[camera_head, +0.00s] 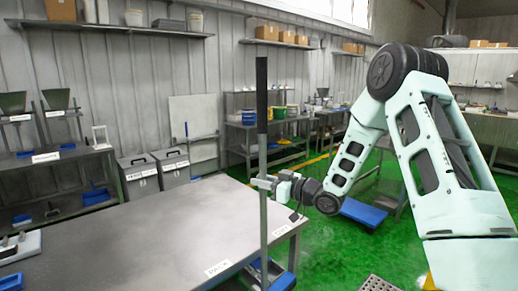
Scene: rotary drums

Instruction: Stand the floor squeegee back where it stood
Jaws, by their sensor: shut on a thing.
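The floor squeegee (264,225) is a long upright grey pole with a black grip at its top. It stands close to vertical in front of the right part of the grey table. My gripper (264,183) is shut on the pole about halfway up, reaching in from the right. The pole's lower end runs down past the table's near right corner to blue parts at the bottom edge of the view. I cannot tell whether its foot touches the floor.
The grey table (160,235) fills the lower left, with labels on its near right edge. Two grey bins (138,175) stand behind it. A blue platform (363,212) lies beyond my wrist. Shelves line the back wall. Green floor (335,258) is open at right of the table.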

